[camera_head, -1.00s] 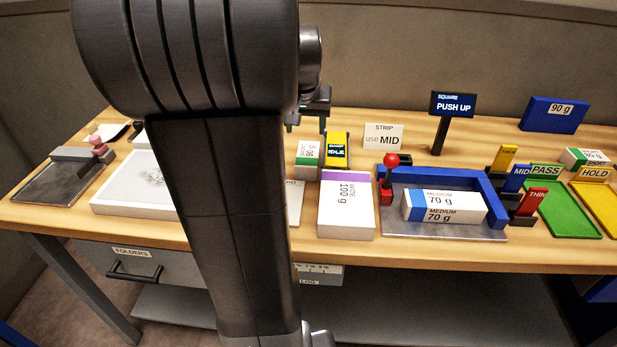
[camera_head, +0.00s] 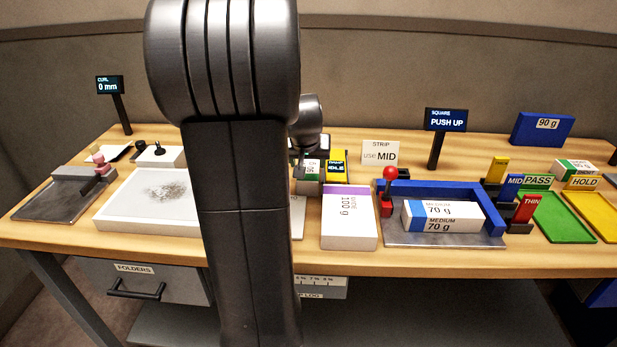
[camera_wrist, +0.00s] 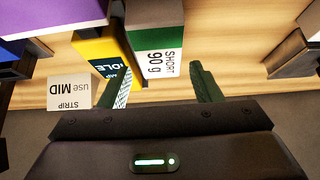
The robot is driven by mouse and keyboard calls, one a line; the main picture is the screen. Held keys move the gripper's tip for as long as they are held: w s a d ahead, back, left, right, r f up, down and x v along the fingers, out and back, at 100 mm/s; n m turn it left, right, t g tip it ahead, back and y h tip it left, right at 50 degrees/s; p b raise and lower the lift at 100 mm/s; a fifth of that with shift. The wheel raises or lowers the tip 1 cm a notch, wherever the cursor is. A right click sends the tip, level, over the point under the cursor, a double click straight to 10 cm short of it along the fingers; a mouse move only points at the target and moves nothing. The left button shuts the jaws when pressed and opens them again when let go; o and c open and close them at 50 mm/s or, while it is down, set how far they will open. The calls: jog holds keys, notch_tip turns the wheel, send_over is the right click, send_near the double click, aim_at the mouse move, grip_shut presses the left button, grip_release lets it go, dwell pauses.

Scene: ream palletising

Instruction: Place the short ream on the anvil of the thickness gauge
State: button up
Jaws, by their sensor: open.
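The short ream (camera_wrist: 158,45), white with a green band and the label SHORT 90 g, lies beside a yellow unit (camera_wrist: 98,48) with a dark screen reading IDLE. In the head view the ream (camera_head: 311,172) is partly hidden behind my arm, left of the yellow unit (camera_head: 337,167). My gripper (camera_wrist: 161,72) is open, its green fingers on either side of the ream's labelled end. It looks apart from the ream; contact is not clear. I cannot make out the thickness gauge's anvil.
A wide ream (camera_head: 349,215) lies in front. The blue-walled squaring tray (camera_head: 445,238) holds a medium ream (camera_head: 440,215), with a red-knobbed lever (camera_head: 390,178) beside it. A STRIP use MID card (camera_head: 380,152) stands behind. Green (camera_head: 555,218) and yellow (camera_head: 592,212) trays are at right.

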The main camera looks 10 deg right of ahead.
aim_at(309, 169)
jog(key=shift+x, duration=2.25)
jog(key=shift+s, duration=0.1)
jog(key=c, duration=0.9)
